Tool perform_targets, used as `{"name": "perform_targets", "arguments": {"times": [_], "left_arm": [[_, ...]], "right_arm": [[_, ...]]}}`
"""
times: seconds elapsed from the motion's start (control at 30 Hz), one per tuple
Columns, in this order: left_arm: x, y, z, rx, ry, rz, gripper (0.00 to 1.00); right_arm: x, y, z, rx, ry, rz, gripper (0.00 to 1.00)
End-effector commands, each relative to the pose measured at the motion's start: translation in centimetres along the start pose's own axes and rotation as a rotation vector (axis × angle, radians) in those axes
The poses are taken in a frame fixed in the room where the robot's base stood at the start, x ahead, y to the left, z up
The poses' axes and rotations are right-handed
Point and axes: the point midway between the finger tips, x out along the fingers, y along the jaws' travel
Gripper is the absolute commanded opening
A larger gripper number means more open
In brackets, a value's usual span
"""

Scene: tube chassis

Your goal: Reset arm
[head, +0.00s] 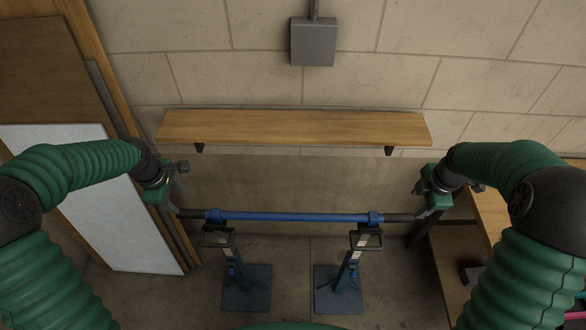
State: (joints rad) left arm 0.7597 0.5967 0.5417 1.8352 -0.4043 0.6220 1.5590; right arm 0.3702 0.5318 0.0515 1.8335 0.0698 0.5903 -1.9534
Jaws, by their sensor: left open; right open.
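A long tube (290,217) with a blue middle and dark ends lies level across two blue floor stands, the left stand (233,270) and the right stand (352,262). My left gripper (173,205) is open at the tube's left end. My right gripper (428,210) is open at the tube's right end. Both grippers point downward, and both arms bend in from the sides. The fingers partly hide the tube ends, so I cannot tell whether they touch the tube or sit around it. Nothing else is at the grippers.
A wooden shelf (290,128) on brackets is on the wall behind the tube, with a grey box (313,42) above it. A white panel (110,205) and wooden boards lean at the left. A wooden bench (490,212) stands at the right. The floor between the stands is clear.

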Motion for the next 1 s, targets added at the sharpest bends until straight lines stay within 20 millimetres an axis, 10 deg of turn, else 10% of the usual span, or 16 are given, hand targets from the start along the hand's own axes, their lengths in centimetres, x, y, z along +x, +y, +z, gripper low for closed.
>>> {"name": "perform_targets", "arguments": {"times": [0.27,0.63,1.0], "left_arm": [[-0.9,-2.6,4.2,0.331,0.015,-0.026,0.51],[-4.9,-13.8,13.1,1.405,0.028,0.005,0.51],[-5.2,-15.7,14.1,1.575,0.025,0.027,0.51]], "right_arm": [[-1.5,-2.1,-3.5,0.274,-0.006,0.005,0.51],[-5.0,-13.7,-13.0,1.370,0.017,0.030,0.51],[-5.1,-15.8,-13.9,1.572,0.025,0.027,0.51]]}}
